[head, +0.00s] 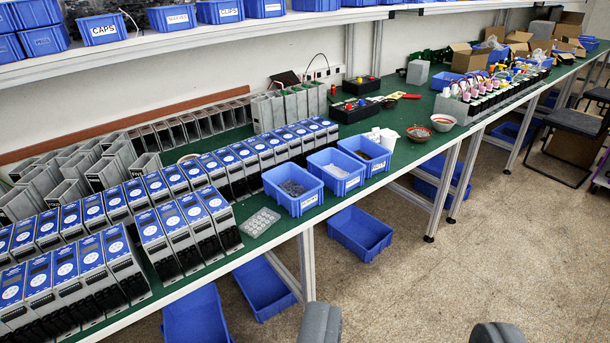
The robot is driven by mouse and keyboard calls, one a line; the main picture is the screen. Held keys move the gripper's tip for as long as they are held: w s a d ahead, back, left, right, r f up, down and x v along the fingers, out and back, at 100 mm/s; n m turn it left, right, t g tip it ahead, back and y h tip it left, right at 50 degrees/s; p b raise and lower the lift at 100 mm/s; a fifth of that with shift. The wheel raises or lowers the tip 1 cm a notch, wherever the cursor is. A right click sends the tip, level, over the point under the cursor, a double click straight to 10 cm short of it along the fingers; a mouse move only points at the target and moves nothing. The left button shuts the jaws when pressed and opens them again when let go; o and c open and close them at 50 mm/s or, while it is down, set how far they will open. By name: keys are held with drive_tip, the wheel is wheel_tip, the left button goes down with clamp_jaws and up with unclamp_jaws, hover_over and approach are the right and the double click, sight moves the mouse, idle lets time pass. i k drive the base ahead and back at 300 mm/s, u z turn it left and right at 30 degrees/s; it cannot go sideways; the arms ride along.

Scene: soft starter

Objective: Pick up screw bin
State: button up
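Three small blue bins stand in a row along the front edge of the green bench top. The nearest bin (296,203) holds small grey metallic parts. The middle bin (338,183) holds pale small parts, and the far bin (372,165) holds dark contents. Their labels are too small to read, so I cannot tell for certain which is the screw bin. My gripper (408,331) shows only as two grey fingertips at the bottom edge. They are wide apart, with only floor visible between them. The gripper is apart from the bins.
Rows of blue-faced starter units (68,262) fill the bench's left. A clear tray (259,222) lies left of the nearest bin. Blue crates (360,232) sit below the bench. A shelf (200,38) hangs above. The floor in front is open.

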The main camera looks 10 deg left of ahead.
sight(292, 188)
drive_tip(key=z, duration=0.45)
drive_tip(key=i, duration=2.15)
drive_tip(key=u, duration=0.9)
